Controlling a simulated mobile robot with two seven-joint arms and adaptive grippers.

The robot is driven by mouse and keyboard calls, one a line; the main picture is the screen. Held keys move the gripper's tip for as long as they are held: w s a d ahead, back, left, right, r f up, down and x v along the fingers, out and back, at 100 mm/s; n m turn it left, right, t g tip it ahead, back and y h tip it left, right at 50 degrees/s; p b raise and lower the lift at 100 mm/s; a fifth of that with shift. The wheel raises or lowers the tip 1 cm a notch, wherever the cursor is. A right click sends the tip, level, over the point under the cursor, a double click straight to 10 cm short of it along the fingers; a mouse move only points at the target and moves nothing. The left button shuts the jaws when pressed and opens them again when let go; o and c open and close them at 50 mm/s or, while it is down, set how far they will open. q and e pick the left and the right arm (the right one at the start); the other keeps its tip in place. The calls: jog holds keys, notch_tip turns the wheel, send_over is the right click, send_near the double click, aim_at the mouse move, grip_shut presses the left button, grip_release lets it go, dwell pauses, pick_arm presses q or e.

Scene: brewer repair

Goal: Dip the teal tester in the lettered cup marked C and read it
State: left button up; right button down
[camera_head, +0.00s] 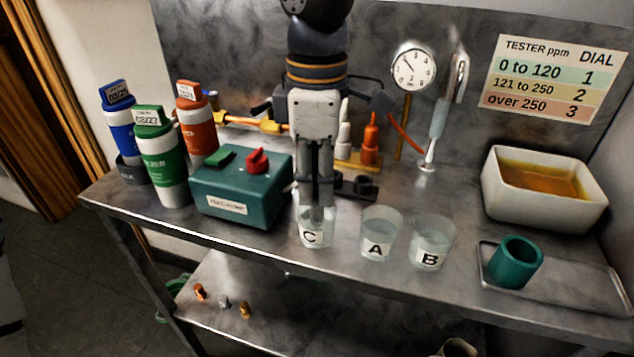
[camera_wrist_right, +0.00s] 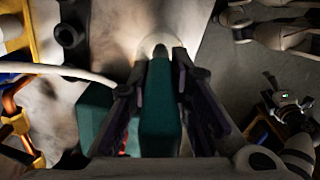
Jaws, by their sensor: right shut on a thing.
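The lettered cup marked C (camera_head: 311,239) stands near the front edge of the metal bench, a clear cup with liquid. My right gripper (camera_head: 317,205) points straight down over it, its fingertips at or inside the cup's mouth. In the right wrist view the gripper (camera_wrist_right: 158,110) is shut on the teal tester (camera_wrist_right: 160,125), a long teal block between the fingers. In the head view the fingers hide the tester, and I cannot tell if its tip touches the liquid. No reading on it is visible.
Cups A (camera_head: 377,246) and B (camera_head: 430,256) stand close to the right of C. A teal pump box (camera_head: 236,192) is close on the left. A teal holder (camera_head: 516,262) stands on a tray (camera_head: 575,286). A tester chart (camera_head: 552,78) hangs on the wall.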

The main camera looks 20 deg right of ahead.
jog(key=shift+r, duration=3.85)
jog(key=g+b, duration=0.1)
jog(key=f+g+b, duration=0.1)
jog(key=g, duration=0.1)
jog(key=g+b, duration=0.1)
jog(key=g, duration=0.1)
jog(key=shift+w+f, duration=0.25)
jog(key=shift+r+g, duration=0.2)
jog(key=shift+g, duration=0.4)
jog(key=shift+s+r, duration=0.15)
jog(key=shift+r, duration=0.15)
jog(key=shift+s+r, duration=0.15)
jog(key=shift+r, duration=0.1)
pick_arm(q)
jog(key=shift+g, duration=0.9)
jog(key=s+f, duration=0.4)
